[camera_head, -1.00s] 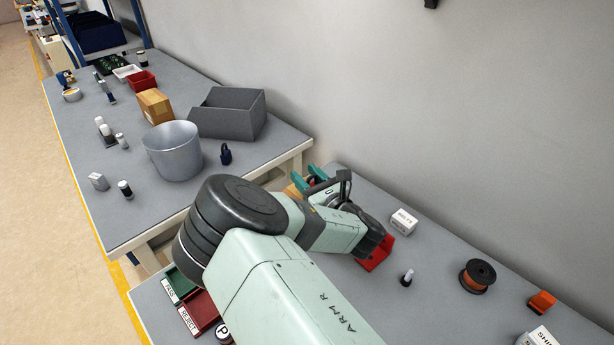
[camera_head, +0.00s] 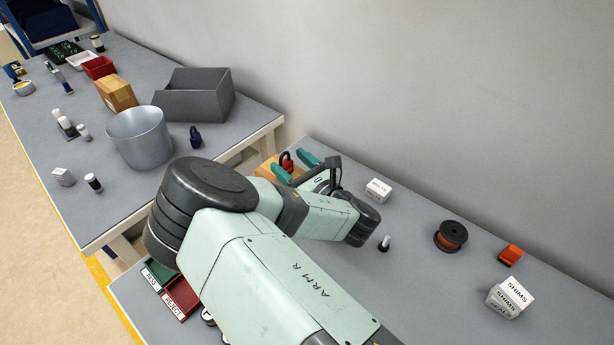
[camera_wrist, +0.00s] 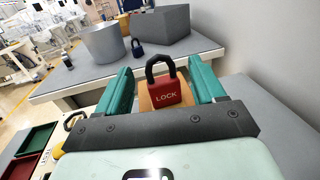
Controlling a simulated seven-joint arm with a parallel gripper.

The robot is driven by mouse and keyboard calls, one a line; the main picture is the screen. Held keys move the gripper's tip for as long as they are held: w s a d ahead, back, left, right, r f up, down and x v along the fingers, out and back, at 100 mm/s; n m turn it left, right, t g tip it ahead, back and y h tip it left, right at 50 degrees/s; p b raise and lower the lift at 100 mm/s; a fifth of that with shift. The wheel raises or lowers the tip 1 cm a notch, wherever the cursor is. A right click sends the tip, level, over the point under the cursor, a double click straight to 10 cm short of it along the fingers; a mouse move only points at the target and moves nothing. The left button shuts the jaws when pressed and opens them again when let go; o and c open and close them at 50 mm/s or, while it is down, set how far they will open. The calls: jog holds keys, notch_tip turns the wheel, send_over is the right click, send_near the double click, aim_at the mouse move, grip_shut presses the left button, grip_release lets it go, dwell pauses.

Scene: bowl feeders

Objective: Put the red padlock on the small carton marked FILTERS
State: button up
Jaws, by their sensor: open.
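The red padlock (camera_head: 286,161), with a dark shackle, stands upright at the far left end of the near bench. In the wrist view the padlock (camera_wrist: 168,93), marked LOCK, shows between my two teal fingers, with a brown box (camera_wrist: 147,104) behind or under it; I cannot tell which. My gripper (camera_head: 294,167) is open, its fingers either side of the padlock; contact is not clear. No FILTERS label is readable. A small white carton (camera_head: 379,190) has print too small to read. Another white carton or stack (camera_head: 508,299) reads SHIMS and SEALS.
Green and red PASS and REJECT trays (camera_head: 182,296) lie front left. The other bench holds a metal pot (camera_head: 140,137), grey bin (camera_head: 192,97) and blue padlock (camera_head: 195,138).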

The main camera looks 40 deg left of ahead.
jog(key=s+d, duration=0.1)
jog(key=d, duration=0.6)
jog(key=w+d+r+m+t+h, duration=0.4)
jog(key=w+d+m+t, duration=0.1)
jog(key=w+m, duration=0.35)
jog(key=w+d+r+m+t+h, duration=0.45)
jog(key=w+m, duration=0.35)
jog(key=m, duration=0.2)
jog(key=w+d+r+m+g+h, duration=0.1)
jog(key=d+r+m+h, duration=0.25)
jog(key=d+m, duration=0.35)
jog(key=w+d+r+m+h, duration=0.2)
jog(key=d+r+m+h, duration=0.15)
jog(key=d+m, duration=0.35)
jog(key=s+d+r+m+g, duration=0.4)
jog(key=s+d+r+m, duration=0.8)
jog(key=s+d+r+m+g+h, duration=0.1)
jog(key=s+d+m, duration=0.2)
jog(key=s, duration=0.5)
jog(key=s+d+r+m+g+h, duration=0.1)
jog(key=s+d+r+m, duration=0.1)
jog(key=s, duration=0.7)
jog(key=shift+s+d+m, duration=0.15)
jog(key=shift+d+m, duration=0.45)
jog(key=shift+m, duration=0.35)
